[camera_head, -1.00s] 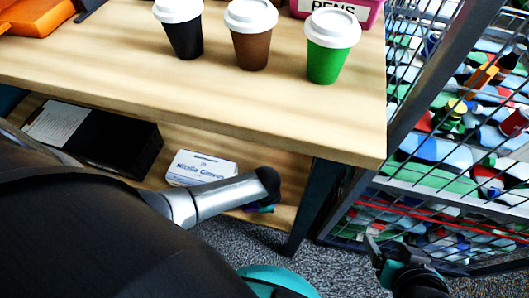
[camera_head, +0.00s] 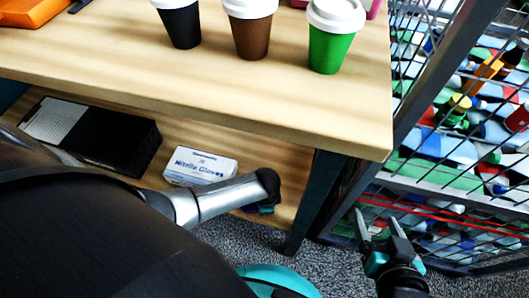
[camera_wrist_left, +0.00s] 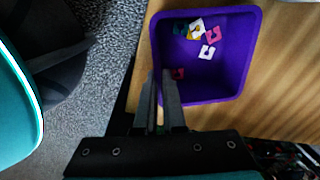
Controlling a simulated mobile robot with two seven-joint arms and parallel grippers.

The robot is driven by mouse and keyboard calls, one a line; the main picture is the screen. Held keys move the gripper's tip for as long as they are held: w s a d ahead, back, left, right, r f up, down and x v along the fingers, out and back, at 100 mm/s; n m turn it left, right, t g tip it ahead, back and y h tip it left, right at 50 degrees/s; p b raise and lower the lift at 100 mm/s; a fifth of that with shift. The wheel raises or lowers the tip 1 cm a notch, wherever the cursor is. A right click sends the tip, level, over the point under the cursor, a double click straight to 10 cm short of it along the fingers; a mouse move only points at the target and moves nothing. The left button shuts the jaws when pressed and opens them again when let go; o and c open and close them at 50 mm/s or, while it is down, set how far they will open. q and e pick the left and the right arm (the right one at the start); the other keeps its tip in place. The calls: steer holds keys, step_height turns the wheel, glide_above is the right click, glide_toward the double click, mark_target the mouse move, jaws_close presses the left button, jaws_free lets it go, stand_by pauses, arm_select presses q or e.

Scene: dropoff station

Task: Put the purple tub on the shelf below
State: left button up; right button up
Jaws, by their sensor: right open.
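The purple tub (camera_wrist_left: 243,60) shows in the left wrist view over a wooden surface, with several small pink, white, yellow and teal pieces inside. My left gripper (camera_wrist_left: 160,78) is at the tub's left wall, one finger outside and one inside, close together on the rim. Whether the tub touches the wood is unclear. My right gripper (camera_head: 377,216) is open and empty, low at the right beside the wire cage.
The lower shelf holds a black box (camera_head: 120,140) and a nitrile gloves box (camera_head: 200,167). Black, brown and green cups (camera_head: 328,45) stand on the tabletop (camera_head: 200,80). A wire cage (camera_head: 440,180) of mixed goods stands right. A dark table leg (camera_head: 312,200) bounds the shelf.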

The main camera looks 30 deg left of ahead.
arm_select(q)
steer(key=o, duration=0.3)
steer(key=shift+o, duration=0.2)
steer(key=shift+r, duration=0.15)
arm_select(e)
steer(key=shift+d, duration=0.15)
